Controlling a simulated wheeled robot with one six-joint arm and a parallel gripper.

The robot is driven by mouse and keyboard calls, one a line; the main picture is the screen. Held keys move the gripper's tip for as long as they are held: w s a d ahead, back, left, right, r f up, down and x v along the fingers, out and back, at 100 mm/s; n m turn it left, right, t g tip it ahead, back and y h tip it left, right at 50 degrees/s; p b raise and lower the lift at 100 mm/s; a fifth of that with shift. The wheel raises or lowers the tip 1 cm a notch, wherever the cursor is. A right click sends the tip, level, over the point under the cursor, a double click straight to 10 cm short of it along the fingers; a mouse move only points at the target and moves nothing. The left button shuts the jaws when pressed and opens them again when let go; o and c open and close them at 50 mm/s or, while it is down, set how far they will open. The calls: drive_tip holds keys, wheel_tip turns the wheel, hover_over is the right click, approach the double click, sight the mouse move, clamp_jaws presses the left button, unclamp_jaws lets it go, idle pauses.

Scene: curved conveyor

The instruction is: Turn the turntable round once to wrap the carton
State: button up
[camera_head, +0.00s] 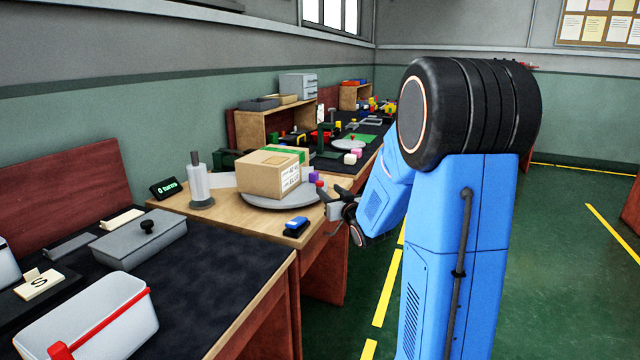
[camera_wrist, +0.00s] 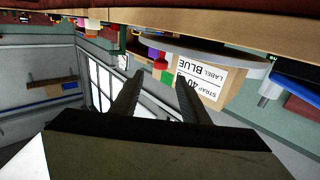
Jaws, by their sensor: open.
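The brown carton (camera_head: 268,176) sits on the round grey turntable (camera_head: 262,202) on the wooden bench. It has a green strip on top and a white label. In the wrist view, upside down, the carton (camera_wrist: 226,84) shows label text including "BLUE", beside the turntable (camera_wrist: 215,57). A film roll (camera_head: 199,183) stands upright left of the carton. A small display (camera_head: 166,188) reads "0 turns". My gripper (camera_head: 330,197) is open at the turntable's right edge; its fingers (camera_wrist: 160,76) show nothing between them. Whether it touches the turntable is unclear.
A blue and black tool (camera_head: 296,226) lies at the bench's front edge. A grey lidded box (camera_head: 140,240) and white bin (camera_head: 95,315) stand on the dark table at left. Small coloured blocks lie behind the turntable. Green floor is open at right.

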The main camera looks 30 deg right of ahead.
sight(321, 183)
drive_tip(key=w, duration=0.6)
drive_tip(key=w+d, duration=0.1)
drive_tip(key=w, duration=0.2)
clamp_jaws()
